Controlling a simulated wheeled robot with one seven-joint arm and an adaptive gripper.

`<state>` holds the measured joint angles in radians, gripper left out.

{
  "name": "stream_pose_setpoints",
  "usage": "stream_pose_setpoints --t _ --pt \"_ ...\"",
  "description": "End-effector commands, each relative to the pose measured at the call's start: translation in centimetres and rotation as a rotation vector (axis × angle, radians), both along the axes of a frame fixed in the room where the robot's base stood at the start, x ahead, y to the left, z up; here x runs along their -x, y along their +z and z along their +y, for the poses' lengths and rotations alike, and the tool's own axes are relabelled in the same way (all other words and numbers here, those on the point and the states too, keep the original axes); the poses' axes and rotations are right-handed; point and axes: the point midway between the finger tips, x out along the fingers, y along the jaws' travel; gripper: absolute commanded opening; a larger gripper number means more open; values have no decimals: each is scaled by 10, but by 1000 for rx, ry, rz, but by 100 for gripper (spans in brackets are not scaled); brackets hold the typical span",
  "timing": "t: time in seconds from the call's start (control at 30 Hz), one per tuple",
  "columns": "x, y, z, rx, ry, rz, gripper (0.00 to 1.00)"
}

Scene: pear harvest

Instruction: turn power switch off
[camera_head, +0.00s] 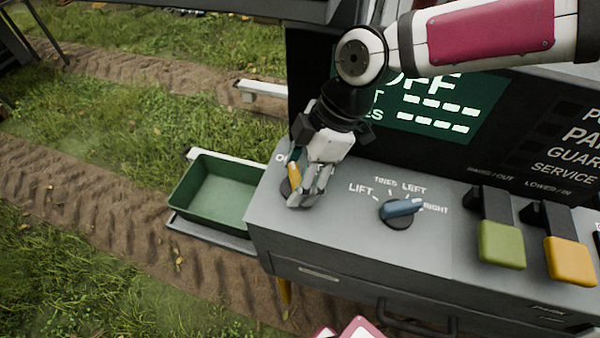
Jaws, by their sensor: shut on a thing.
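The power switch (293,172) is a yellow-orange rotary knob on a dark round base at the left end of the grey control panel. My gripper (308,186) comes down from above and is shut on this knob. Its fingers and wrist hide part of the knob and most of the label beside it; only an "O" shows. The dark display (440,108) behind my wrist is lit green, with "OFF" in large letters at the top, partly covered by my arm.
A blue selector knob (401,208), marked LIFT, TIRES, LEFT and RIGHT, sits close to the right of my gripper. Green (501,244) and yellow (570,262) levers stand further right. A green bin (217,197) is left of the panel. Grass and dirt tracks lie beyond.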

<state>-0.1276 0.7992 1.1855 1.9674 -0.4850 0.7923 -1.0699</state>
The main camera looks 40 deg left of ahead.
Motion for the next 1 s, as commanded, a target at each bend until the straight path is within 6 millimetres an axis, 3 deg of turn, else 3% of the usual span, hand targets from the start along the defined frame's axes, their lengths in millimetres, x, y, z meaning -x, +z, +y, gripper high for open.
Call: stream_pose_setpoints --t 0.3,0.33,0.4,0.77,1.0 --pt "0 0 -1 1 4 -2 32" --pt "0 0 -1 1 4 -2 64" --pt "0 0 0 1 4 -2 80" --pt "-1 1 0 0 2 -1 80" --pt "-12 29 -6 -3 -2 -4 80"
